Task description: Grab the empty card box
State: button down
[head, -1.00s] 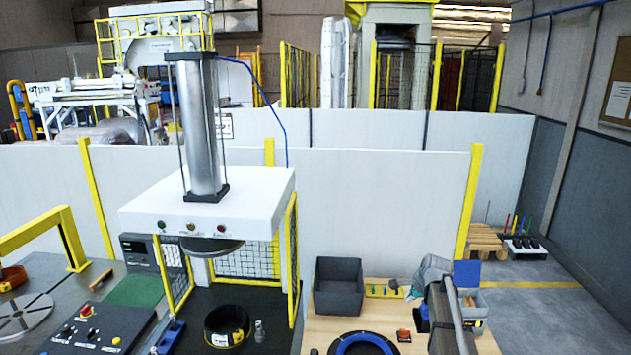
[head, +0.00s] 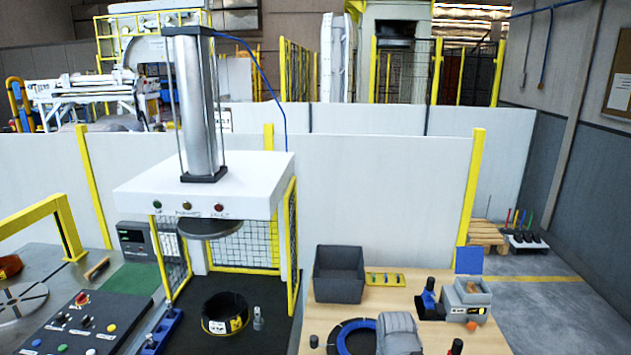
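I cannot pick out a card box for certain. An open dark grey bin (head: 339,272) stands on the wooden table (head: 410,301); the part of its inside that shows looks empty. A smaller light grey box (head: 467,297) stands at the table's right side, with a label on its front and something brownish in its top. A flat yellow holder (head: 385,279) lies between them. A grey rounded part of my arm (head: 400,335) shows at the bottom edge, over the front of the table. My gripper's fingers do not show.
A black and blue ring (head: 352,337) lies at the table's front, partly behind my arm. A blue-black tool (head: 428,299) stands beside the light grey box.

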aim_at(471, 289)
jog(key=z, duration=2.4)
jog(key=i, duration=2.05)
